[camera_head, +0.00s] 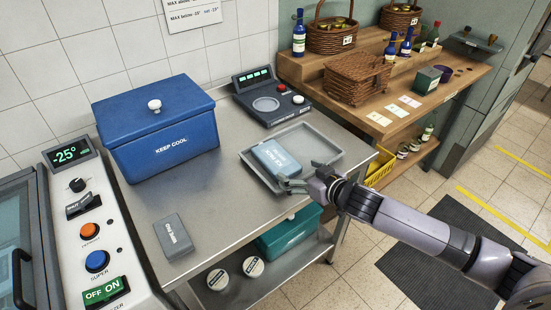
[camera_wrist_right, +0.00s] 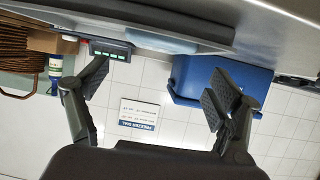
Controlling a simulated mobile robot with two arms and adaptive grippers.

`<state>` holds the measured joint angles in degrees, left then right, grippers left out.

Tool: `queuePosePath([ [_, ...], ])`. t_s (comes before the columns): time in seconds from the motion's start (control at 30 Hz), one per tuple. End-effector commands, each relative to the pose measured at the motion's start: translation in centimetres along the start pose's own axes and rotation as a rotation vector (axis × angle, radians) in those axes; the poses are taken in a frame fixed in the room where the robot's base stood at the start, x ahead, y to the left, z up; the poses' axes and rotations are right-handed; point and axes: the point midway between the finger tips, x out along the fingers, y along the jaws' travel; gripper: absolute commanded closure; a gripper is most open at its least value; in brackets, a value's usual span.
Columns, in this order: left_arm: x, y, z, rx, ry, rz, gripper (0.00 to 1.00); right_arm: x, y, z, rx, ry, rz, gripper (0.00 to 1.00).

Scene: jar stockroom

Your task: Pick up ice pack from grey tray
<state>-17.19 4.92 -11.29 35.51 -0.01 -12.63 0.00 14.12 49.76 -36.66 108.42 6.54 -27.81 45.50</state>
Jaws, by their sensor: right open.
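The light blue ice pack (camera_head: 277,158) lies in the shallow grey tray (camera_head: 328,137) on the steel table. In the right wrist view, the ice pack (camera_wrist_right: 165,40) shows as a pale strip by the edge of the tray (camera_wrist_right: 150,20). My right gripper (camera_head: 297,177) is open and empty at the tray's near right edge, close to the pack's near end. In the wrist view the fingers of the right gripper (camera_wrist_right: 160,86) are spread wide with nothing between them. My left gripper is not in view.
A blue lidded box (camera_head: 165,145) stands at the table's back left. A dark grey pack (camera_head: 173,236) lies in front of it. A scale-like device (camera_head: 272,100) stands behind the tray. A teal box (camera_head: 285,236) is on the lower shelf. The table between grey pack and tray is clear.

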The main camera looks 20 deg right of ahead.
Motion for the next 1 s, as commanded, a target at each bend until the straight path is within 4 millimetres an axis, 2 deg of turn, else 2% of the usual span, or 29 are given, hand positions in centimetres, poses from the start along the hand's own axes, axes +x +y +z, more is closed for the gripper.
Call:
queuePosePath([
  [0.1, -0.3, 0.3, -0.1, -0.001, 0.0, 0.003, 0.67, 2.2, 0.0, -0.2, 0.0, 0.001, 0.001, 0.15],
  [0.43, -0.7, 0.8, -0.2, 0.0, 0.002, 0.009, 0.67, 4.6, 0.1, -0.2, -0.001, 0.001, 0.0, 0.15],
  [0.7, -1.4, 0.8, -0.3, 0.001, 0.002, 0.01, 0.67, 8.1, 0.2, -0.3, -0.001, 0.001, 0.001, 0.15],
  [1.0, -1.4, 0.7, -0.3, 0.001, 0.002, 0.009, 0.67, 9.0, 0.2, -0.2, -0.001, -0.001, 0.0, 0.15],
])
